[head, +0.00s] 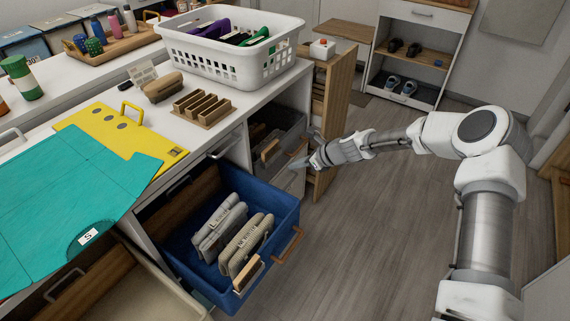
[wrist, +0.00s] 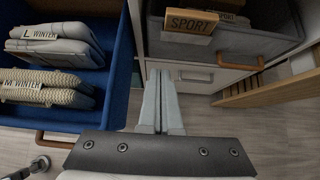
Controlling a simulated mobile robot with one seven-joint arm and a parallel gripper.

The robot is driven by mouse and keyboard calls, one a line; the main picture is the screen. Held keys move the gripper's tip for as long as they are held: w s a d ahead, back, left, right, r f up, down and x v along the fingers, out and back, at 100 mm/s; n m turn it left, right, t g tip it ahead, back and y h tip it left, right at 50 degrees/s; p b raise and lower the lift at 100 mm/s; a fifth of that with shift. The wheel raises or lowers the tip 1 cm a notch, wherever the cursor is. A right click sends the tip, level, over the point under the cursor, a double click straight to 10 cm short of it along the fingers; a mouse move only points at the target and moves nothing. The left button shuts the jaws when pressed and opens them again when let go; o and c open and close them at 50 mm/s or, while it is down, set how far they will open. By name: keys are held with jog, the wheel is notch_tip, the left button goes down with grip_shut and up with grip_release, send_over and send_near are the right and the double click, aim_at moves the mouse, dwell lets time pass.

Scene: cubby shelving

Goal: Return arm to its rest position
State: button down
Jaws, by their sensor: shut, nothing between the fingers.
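My gripper (head: 296,164) is at the end of my outstretched arm, in front of the shelving and to the right of the pulled-out blue drawer (head: 281,214). In the wrist view my gripper (wrist: 162,130) has its two fingers together with nothing between them. The fingers point toward the front of the grey bin labelled SPORT (wrist: 205,48). I cannot tell whether the fingertips touch anything. The rest of my arm reaches in from the right of the head view, above the floor.
The blue drawer holds folded grey (head: 219,227) and beige (head: 246,243) clothes with winter labels. A tall wooden pull-out (head: 337,100) stands open behind my gripper. A white basket (head: 232,57) sits on the counter. The wooden floor (head: 380,235) below my arm is clear.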

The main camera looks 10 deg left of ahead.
jog(key=s+d+r+n+h, duration=0.3)
jog(key=s+d+r+n, duration=0.45)
jog(key=r, duration=0.35)
jog(key=s+d+r+n+h, duration=0.3)
jog(key=s+d+r+n, duration=0.45)
jog(key=r, duration=0.45)
jog(key=s+d+r+n+t+h, duration=0.1)
jog(key=s+d+r+n, duration=0.2)
jog(key=s, duration=0.4)
jog(key=s+d+r+n+t+h, duration=0.1)
jog(key=s+d+r+n, duration=0.15)
jog(key=s+d, duration=0.35)
jog(key=s+d+r+n+t+h, duration=0.1)
jog(key=s+d+r+n, duration=0.15)
jog(key=s, duration=0.65)
notch_tip(320, 180, up, 18)
jog(key=m+p, duration=0.1)
jog(key=p, duration=1.7)
jog(key=shift+w+d+r, duration=0.15)
jog(key=shift+w+d, duration=0.15)
jog(key=shift+d, duration=0.05)
jog(key=shift+a, duration=0.1)
